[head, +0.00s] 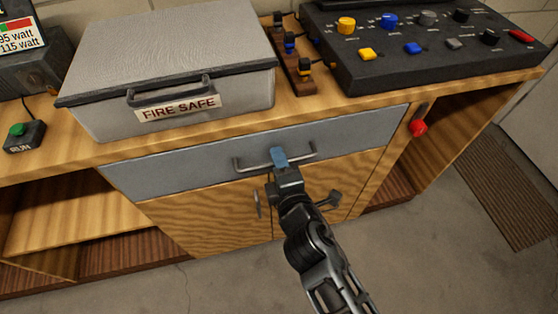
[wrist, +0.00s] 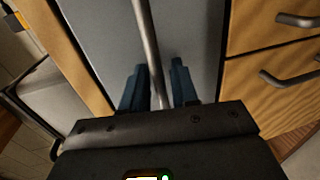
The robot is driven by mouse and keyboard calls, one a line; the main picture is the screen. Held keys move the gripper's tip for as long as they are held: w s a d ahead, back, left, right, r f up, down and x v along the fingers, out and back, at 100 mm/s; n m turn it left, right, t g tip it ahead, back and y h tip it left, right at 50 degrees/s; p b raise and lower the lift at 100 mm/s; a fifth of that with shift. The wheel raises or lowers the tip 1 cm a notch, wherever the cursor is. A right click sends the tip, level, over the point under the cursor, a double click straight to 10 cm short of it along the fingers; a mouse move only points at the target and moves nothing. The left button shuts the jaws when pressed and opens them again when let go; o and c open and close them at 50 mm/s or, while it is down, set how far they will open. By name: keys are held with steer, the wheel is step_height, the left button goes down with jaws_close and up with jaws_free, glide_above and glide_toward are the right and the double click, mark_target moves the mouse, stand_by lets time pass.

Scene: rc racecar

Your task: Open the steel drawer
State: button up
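The steel drawer (head: 190,174) is a grey-blue metal front under the wooden counter; it looks closed in the head view. Its bar handle (head: 301,157) runs across the middle of the front. My gripper (head: 279,157), with blue fingertips, is at the handle. In the wrist view the drawer front (wrist: 190,30) fills the middle, and the handle (wrist: 147,35) passes between the two fingers of my gripper (wrist: 158,82). The fingers are apart, one on each side of the bar, with a visible gap on the right side.
Wooden cupboard doors (head: 190,218) with metal handles are below the drawer. A red knob (head: 418,128) sticks out right of it. A grey fire safe (head: 180,65) and a black control panel (head: 430,55) stand on the counter. The floor (head: 440,250) in front is clear.

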jaws_close()
stand_by(0.5)
